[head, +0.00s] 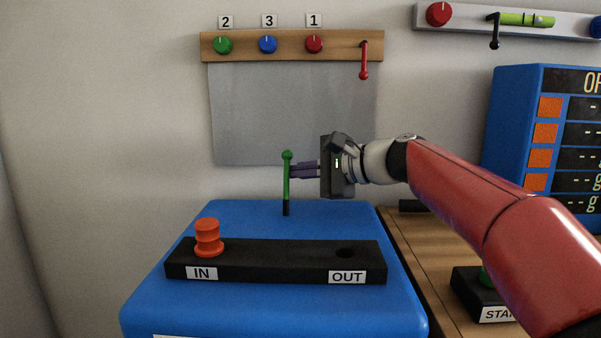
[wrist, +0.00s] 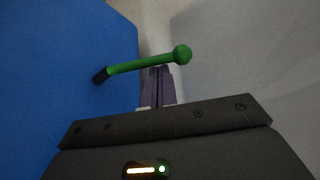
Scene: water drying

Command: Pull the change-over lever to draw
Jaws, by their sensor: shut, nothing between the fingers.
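The green change-over lever (head: 287,180) stands nearly upright at the back of the blue box (head: 260,312), with a round knob on top and a black base. In the wrist view the lever (wrist: 145,65) crosses just beyond my fingertips. My gripper (head: 293,170) is shut and empty. It comes in from the right with its fingertips at the lever's upper half, right beside it. I cannot tell whether they touch. In the wrist view my gripper (wrist: 158,72) shows its purple fingers together. No DRAW label is visible at the lever.
A black bar (head: 300,266) marked IN and OUT lies on the box, with an orange plug (head: 208,238) at IN and an empty hole at OUT. A wooden rail (head: 340,46) with knobs and a red lever (head: 364,62) is on the wall. A START block (head: 475,290) stands right.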

